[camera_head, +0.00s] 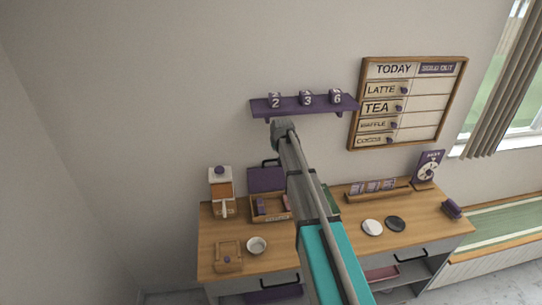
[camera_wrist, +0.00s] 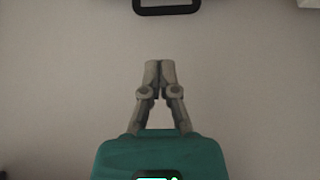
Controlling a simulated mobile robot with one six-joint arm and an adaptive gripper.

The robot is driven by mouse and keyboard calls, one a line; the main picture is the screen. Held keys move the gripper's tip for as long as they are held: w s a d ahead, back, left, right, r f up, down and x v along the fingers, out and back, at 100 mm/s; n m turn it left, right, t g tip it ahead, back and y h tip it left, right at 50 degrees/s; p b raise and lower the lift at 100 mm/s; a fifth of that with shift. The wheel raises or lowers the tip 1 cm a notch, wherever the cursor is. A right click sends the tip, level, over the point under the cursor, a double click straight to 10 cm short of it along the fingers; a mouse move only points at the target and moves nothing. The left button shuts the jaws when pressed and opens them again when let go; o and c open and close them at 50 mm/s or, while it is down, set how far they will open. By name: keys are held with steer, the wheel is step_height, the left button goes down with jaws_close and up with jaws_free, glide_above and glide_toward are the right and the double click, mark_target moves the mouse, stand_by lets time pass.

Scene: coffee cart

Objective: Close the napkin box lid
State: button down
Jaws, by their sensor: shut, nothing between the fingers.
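The open wooden box with a raised purple lid (camera_head: 266,179) stands at the back left of the counter, and I take it for the napkin box (camera_head: 285,214). Its lid is upright, with a black handle (camera_head: 270,162) on the top edge. Small dark red and purple items show inside the box. My arm crosses in front of its right side and hides part of it. My gripper (camera_wrist: 160,65) shows in the wrist view with its fingertips together and empty. A black handle (camera_wrist: 167,10) shows at the top of that view, apart from the fingers.
On the wooden counter (camera_head: 300,258) stand a dispenser (camera_head: 221,190), a white bowl (camera_head: 257,246) and a small wooden tray (camera_head: 228,262). White (camera_head: 372,227) and black (camera_head: 396,224) discs lie right of my arm. A purple shelf (camera_head: 305,107) and menu board (camera_head: 409,102) hang above.

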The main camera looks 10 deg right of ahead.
mark_target(274, 155)
steer(key=shift+w+f, duration=0.1)
steer(key=shift+f, duration=0.05)
steer(key=shift+b+x, duration=4.2)
steer(key=shift+x, duration=0.65)
